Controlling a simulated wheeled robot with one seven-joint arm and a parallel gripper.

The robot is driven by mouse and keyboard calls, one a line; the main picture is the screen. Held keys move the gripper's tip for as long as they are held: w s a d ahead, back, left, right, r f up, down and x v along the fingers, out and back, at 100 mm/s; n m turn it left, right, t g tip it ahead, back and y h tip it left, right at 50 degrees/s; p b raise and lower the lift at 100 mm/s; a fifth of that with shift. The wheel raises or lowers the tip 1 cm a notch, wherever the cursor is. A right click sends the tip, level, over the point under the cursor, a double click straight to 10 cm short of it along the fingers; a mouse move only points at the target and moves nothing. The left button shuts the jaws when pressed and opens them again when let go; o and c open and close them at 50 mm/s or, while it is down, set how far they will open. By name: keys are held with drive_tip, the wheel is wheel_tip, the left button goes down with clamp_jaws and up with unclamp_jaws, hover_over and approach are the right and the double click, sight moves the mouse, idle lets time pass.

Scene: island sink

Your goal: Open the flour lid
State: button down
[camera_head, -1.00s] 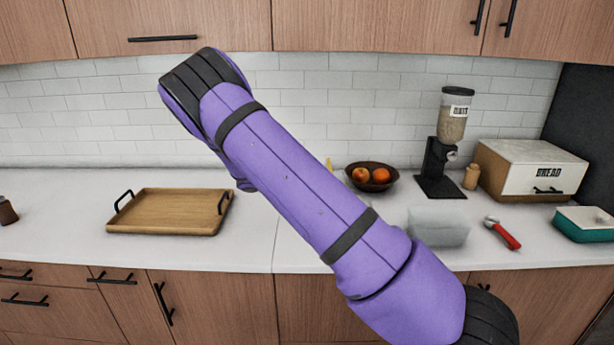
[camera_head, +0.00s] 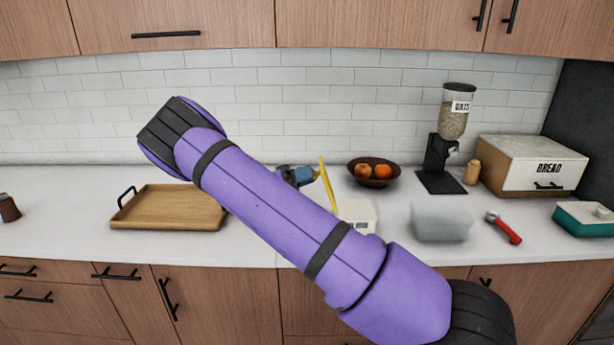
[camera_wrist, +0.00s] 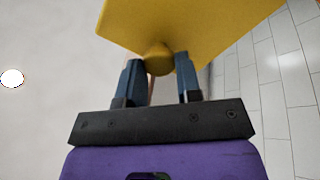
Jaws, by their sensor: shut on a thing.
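The yellow flour lid (camera_head: 328,184) stands steeply tilted, nearly edge-on in the head view, at the left side of a white box-shaped container (camera_head: 359,213). I cannot tell whether its lower edge touches the container, which my arm partly hides. My gripper (camera_head: 303,175), with blue fingers, is on the left of the lid. In the wrist view the lid (camera_wrist: 195,25) fills the top, and its round yellow knob (camera_wrist: 157,57) sits between the fingertips of my gripper (camera_wrist: 158,70), which is shut on it.
A wooden tray (camera_head: 170,222) lies at left. A fruit bowl (camera_head: 373,180), an oats dispenser (camera_head: 437,165) and a bread box (camera_head: 520,180) stand at the back right. A clear block-like container (camera_head: 441,222), a red-handled tool (camera_head: 507,230) and a teal box (camera_head: 580,232) are nearer the front.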

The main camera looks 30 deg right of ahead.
drive_tip(key=c, duration=0.8)
unclamp_jaws()
drive_tip(key=v, duration=1)
drive_tip(key=shift+w+a+f, duration=0.2)
drive_tip(key=shift+w+a, duration=0.05)
drive_tip(key=shift+a, duration=0.05)
drive_tip(key=s+d+r+n+t+y, duration=0.2)
drive_tip(key=s+r+n+t+y, duration=0.15)
drive_tip(key=s+r+y, duration=0.35)
drive_tip(key=s+d+r+n+t+y, duration=0.2)
drive_tip(key=s+r+n+t+y, duration=0.15)
drive_tip(key=s+r+y, duration=0.4)
drive_tip(key=s+a+r+n+t+y, duration=0.1)
drive_tip(key=s+a+r+n+t, duration=0.1)
drive_tip(key=s, duration=0.6)
drive_tip(key=s+a+r+n+t+y, duration=0.1)
drive_tip(key=s+a+r+n+t, duration=0.2)
drive_tip(key=s, duration=0.5)
drive_tip(key=s+a+r+n+t+y, duration=0.2)
drive_tip(key=s+a+r+n+t, duration=0.1)
drive_tip(key=s, duration=0.6)
drive_tip(key=shift+a+r+t, duration=0.75)
drive_tip(key=shift+r+t, duration=0.25)
